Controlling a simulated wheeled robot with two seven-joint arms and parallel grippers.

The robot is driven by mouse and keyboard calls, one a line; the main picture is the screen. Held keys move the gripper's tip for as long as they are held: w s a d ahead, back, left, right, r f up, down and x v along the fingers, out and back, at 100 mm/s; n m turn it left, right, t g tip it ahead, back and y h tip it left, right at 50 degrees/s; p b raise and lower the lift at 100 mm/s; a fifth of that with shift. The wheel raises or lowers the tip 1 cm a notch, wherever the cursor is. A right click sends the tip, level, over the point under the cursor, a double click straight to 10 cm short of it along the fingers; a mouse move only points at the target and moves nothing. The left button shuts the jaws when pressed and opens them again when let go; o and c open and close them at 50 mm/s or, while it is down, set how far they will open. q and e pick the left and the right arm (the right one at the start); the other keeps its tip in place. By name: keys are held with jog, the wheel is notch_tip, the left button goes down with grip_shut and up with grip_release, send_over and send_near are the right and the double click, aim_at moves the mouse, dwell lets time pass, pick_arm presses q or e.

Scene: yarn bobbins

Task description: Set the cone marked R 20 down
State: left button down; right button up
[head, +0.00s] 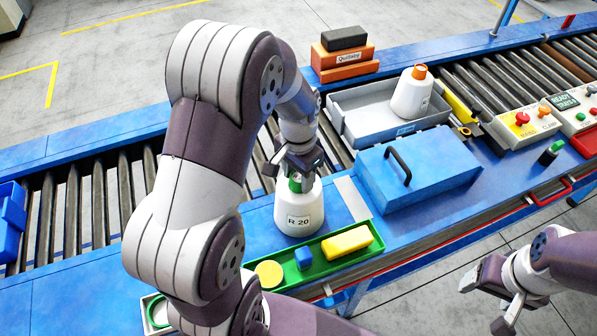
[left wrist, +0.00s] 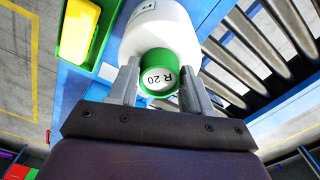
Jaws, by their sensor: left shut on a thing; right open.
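The white cone marked R 20 (head: 299,212) stands upright at the blue bench, behind the green tray; I cannot tell if its base touches the surface. My left gripper (head: 297,178) is above it, shut on its green top. In the left wrist view the two fingers (left wrist: 157,82) sit on either side of the green cap (left wrist: 158,63), which also reads R 20, with the white cone body (left wrist: 160,30) beyond. My right gripper (head: 505,295) is open and empty at the lower right, away from the bench.
A green tray (head: 335,262) with yellow and blue pieces lies in front of the cone. A blue box (head: 440,175) with a black handle stands to the right. Behind are a grey tray (head: 365,118), holding an orange-topped white cone (head: 411,95), and the roller conveyor (head: 100,200).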

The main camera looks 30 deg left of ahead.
pick_arm(q)
jog(key=shift+c, duration=2.4)
grip_release()
jog(key=shift+s, duration=0.1)
jog(key=shift+r, duration=0.35)
notch_tip(320, 180, up, 7)
jog(key=shift+f+b, duration=0.1)
jog(key=shift+b, duration=0.4)
notch_tip(320, 180, up, 5)
jog(key=p, duration=0.3)
jog(key=s+d+f+n+t, duration=0.1)
jog(key=s+d+f+n, duration=0.2)
jog(key=s+d+f, duration=0.2)
jog(key=s+f, duration=0.2)
jog(key=s, duration=0.1)
jog(key=shift+s+d+f, duration=0.15)
jog(key=shift+s+d, duration=0.05)
jog(key=shift+s, duration=0.2)
